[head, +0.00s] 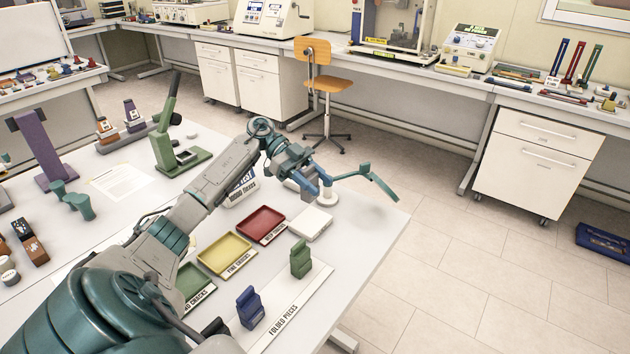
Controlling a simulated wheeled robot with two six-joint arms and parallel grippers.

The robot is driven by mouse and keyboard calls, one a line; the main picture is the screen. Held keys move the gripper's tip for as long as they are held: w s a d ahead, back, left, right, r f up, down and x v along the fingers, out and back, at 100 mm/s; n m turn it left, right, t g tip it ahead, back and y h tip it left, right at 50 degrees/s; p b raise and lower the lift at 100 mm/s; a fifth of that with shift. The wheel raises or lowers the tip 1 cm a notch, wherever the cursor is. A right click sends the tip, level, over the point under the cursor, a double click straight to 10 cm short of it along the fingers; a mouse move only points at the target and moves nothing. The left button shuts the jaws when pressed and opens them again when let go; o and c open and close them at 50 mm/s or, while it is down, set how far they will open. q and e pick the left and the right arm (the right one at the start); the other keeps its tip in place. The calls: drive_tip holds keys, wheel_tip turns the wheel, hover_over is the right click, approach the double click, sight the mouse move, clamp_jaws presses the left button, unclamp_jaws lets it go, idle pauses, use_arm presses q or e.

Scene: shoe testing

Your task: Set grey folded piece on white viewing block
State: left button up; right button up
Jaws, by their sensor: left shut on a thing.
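My left arm reaches in from the lower left, and my left gripper (312,178) is over the far right part of the white table. It is shut on a small piece, taken to be the grey folded piece, which is mostly hidden by the fingers and hard to make out. The white viewing block (311,223) is a low white square beside the red tray, a little nearer than the gripper, with nothing seen on it. My right gripper is not in view.
A blue piece (250,309) and a green piece (301,260) stand on the white "folded pieces" strip (290,307). Red (261,225), yellow (224,254) and green trays lie left of it. A teal curved part (368,180) extends right of the gripper.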

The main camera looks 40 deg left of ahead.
use_arm(q)
drive_tip(key=shift+s+d+r, duration=0.15)
drive_tip(key=shift+p, duration=0.45)
wheel_tip(320, 180, down, 5)
drive_tip(key=b, duration=0.2)
drive_tip(key=shift+r+b, duration=0.15)
drive_tip(key=shift+b, duration=0.25)
drive_tip(key=shift+f, duration=0.6)
drive_tip(key=shift+p, duration=0.35)
idle(1.1)
drive_tip(key=shift+f+b, duration=0.6)
drive_tip(key=shift+f, duration=0.45)
